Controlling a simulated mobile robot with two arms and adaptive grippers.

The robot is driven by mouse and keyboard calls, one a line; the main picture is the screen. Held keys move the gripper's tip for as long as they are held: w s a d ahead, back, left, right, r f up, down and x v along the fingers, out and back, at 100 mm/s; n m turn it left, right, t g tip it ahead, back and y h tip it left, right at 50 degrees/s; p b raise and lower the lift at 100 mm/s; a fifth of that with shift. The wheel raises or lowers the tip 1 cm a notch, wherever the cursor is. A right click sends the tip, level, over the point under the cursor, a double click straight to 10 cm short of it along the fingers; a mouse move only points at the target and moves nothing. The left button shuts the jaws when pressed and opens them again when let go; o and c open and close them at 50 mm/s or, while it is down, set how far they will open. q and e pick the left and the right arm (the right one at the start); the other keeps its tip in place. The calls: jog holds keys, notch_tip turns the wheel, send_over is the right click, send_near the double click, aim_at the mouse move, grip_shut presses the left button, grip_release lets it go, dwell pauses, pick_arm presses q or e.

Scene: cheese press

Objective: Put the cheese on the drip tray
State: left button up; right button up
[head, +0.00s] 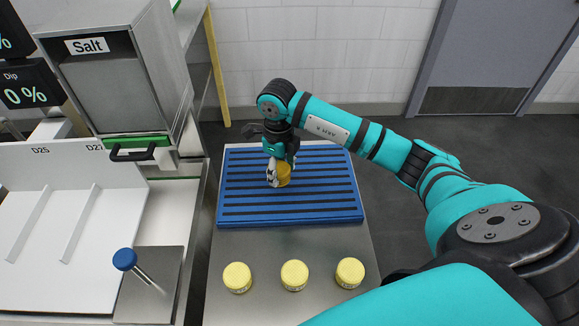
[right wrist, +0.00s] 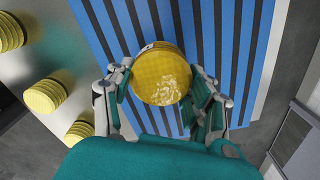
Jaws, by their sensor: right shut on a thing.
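A yellow round cheese (head: 284,175) is held at the blue slatted drip tray (head: 340,212) in the head view. My right gripper (head: 280,174) is shut on this cheese, one finger on each side. In the right wrist view the cheese (right wrist: 160,75) sits between the fingers of my right gripper (right wrist: 160,95), with the tray's blue slats (right wrist: 100,20) behind it. I cannot tell whether the cheese touches the slats. My left gripper is not in view.
Three yellow cheeses (head: 237,277), (head: 294,275), (head: 350,272) stand on the metal table (head: 220,310) in front of the tray. A salt dispenser (head: 110,85) and a white basin (head: 60,230) are at the left. Most of the tray is bare.

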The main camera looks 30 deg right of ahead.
aim_at(289, 170)
jog(key=d, duration=0.1)
jog(key=w+d, duration=0.1)
jog(key=d, duration=0.1)
jog(key=shift+w+d+f, duration=0.1)
jog(key=shift+f, duration=0.05)
jog(key=f, duration=0.1)
jog(key=f+p, duration=0.1)
jog(key=f, duration=0.1)
jog(key=shift+w+d+f, duration=0.1)
jog(key=shift+d+f, duration=0.2)
jog(key=shift+d, duration=0.05)
jog(key=shift+f, duration=0.1)
jog(key=o, duration=0.8)
jog(key=shift+f, duration=0.1)
jog(key=shift+c, duration=0.2)
jog(key=o, duration=0.5)
jog(key=shift+c, duration=0.2)
